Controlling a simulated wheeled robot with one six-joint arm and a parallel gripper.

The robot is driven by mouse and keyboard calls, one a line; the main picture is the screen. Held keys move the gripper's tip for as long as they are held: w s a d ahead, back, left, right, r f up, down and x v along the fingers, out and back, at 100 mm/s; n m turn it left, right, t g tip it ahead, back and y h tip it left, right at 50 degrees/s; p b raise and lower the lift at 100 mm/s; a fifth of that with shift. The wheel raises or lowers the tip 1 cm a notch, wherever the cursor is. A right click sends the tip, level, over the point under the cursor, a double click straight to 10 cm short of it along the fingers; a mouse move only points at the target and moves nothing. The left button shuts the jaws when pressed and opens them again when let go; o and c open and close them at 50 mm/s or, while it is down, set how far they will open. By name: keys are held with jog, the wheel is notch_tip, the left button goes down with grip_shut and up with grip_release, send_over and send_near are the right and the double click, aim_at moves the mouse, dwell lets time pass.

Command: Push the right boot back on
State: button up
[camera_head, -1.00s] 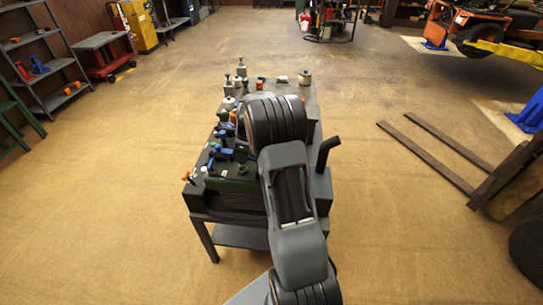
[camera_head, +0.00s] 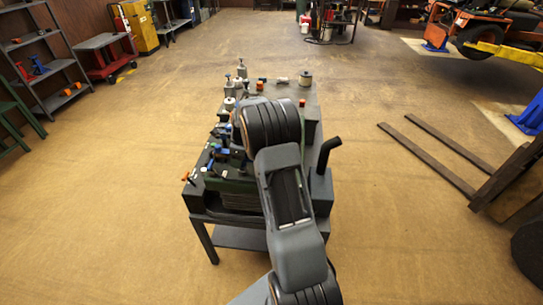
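No boot can be made out for sure. A dark workbench (camera_head: 236,220) stands in the middle of the view. On it are a dark green block (camera_head: 238,187), small blue-handled parts (camera_head: 217,149), orange-tipped parts (camera_head: 188,178) and grey-white cylindrical fittings (camera_head: 229,89). My grey arm reaches up over the bench and covers much of its middle and right side. My gripper is not visible; it is hidden behind my arm or out of view.
A black angled tube (camera_head: 329,150) rises at the bench's right edge. Forklift tines (camera_head: 450,155) lie on the floor to the right. An orange mower (camera_head: 490,25) is raised at the back right. Shelves (camera_head: 48,65) and a red cart (camera_head: 105,55) stand at the left. Floor around the bench is clear.

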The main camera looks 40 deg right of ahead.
jog(key=shift+o, duration=0.7)
jog(key=shift+s+d, duration=0.1)
jog(key=shift+d, duration=0.05)
jog(key=shift+r, duration=0.15)
notch_tip(320, 180, up, 7)
jog(key=p, duration=0.5)
jog(key=shift+p, duration=0.3)
